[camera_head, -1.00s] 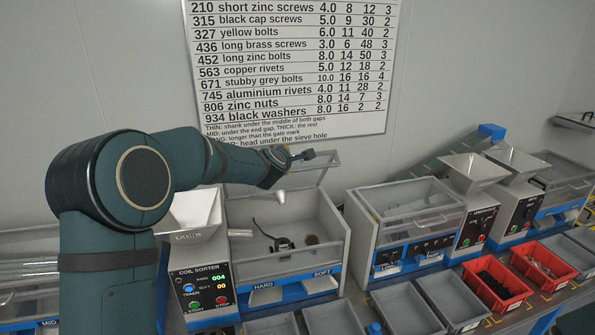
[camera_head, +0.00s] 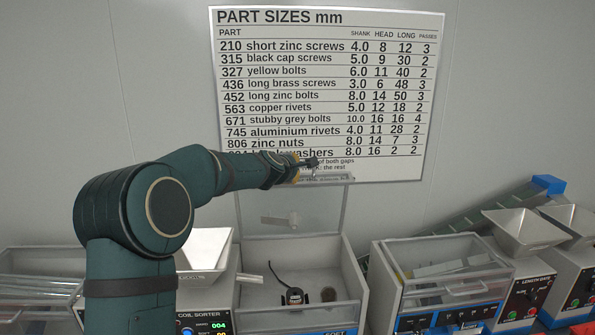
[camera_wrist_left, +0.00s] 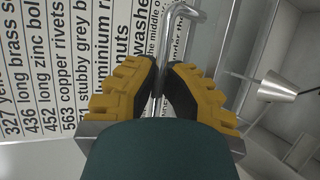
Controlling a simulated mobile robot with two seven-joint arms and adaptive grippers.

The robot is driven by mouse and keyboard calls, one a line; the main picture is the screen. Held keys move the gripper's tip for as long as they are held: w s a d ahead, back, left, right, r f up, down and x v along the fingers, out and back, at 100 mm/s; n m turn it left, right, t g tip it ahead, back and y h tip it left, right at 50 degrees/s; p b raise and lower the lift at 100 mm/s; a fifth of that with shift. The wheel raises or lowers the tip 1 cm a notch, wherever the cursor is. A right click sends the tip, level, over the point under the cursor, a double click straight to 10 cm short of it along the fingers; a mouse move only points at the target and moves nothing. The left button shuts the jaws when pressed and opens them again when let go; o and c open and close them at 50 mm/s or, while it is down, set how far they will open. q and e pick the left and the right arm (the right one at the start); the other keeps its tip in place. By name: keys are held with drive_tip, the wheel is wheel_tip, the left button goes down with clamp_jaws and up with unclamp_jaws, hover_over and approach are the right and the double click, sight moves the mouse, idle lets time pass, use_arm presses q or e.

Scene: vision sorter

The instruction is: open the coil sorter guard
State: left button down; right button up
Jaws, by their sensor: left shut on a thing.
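The coil sorter (camera_head: 205,321) is at the lower middle of the head view, behind my left arm, with its open-topped bin showing a black coil-like part and a round brown patch inside. Its clear guard (camera_head: 325,215) stands raised, nearly upright, at the back of the bin. My left gripper (camera_head: 308,167) is at the guard's top edge. In the left wrist view, the yellow-padded fingers (camera_wrist_left: 160,88) are shut on a thin metal handle rod (camera_wrist_left: 186,9) of the guard. The right gripper is in neither view.
A metal hopper (camera_head: 205,250) stands left of the bin, partly behind my arm. A second machine with a closed clear cover (camera_head: 450,270) stands to the right, with more hoppers (camera_head: 522,228) beyond. The part-size chart (camera_head: 330,80) hangs on the wall close behind my gripper.

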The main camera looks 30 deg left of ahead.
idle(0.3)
use_arm(q)
drive_tip(key=c, duration=1)
unclamp_jaws()
drive_tip(key=shift+d+r, duration=0.1)
drive_tip(key=shift+c, duration=0.2)
drive_tip(key=shift+s, duration=0.1)
drive_tip(key=v, duration=1.2)
